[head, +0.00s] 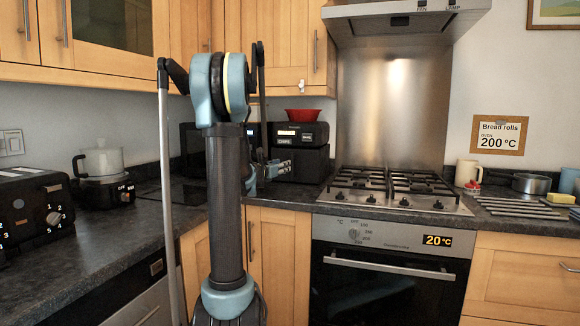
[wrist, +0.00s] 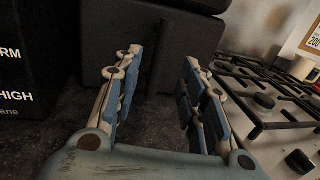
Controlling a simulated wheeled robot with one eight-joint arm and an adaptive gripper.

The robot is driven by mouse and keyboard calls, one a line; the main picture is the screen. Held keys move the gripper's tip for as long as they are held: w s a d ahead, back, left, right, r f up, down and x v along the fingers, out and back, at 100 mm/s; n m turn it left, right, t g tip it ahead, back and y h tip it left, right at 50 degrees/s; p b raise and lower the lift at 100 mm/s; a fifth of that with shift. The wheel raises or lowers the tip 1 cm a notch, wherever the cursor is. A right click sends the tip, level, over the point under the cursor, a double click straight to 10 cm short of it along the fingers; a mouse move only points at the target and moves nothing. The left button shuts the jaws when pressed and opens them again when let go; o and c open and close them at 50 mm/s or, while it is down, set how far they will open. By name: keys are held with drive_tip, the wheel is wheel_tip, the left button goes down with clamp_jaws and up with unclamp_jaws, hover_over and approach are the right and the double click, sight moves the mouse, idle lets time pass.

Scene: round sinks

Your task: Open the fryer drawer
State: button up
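The fryer (head: 301,158) is a black box-shaped appliance on the back counter, left of the hob, with a small display on its upper front. Its dark lower front, likely the drawer (wrist: 135,50), fills the upper middle of the wrist view and looks shut. A dark upright bar, likely the handle (wrist: 167,55), stands out from it. My gripper (head: 272,172) is in front of the fryer's left part in the head view. In the wrist view my gripper (wrist: 157,85) is open, its blue-padded fingers apart with nothing between their pads. The handle is beyond the fingertips; I cannot tell whether they touch the fryer.
A red bowl (head: 302,115) sits on the fryer. A black microwave (head: 193,150) stands to its left, partly hidden by my arm. The gas hob (head: 395,188) is close on the right, above the oven (head: 385,275). A kettle (head: 101,160) and toaster (head: 33,208) stand at left.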

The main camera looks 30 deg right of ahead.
hover_over(291, 174)
drive_tip(key=w, duration=0.1)
drive_tip(key=shift+d, duration=0.35)
drive_tip(key=shift+c, duration=0.3)
clamp_jaws()
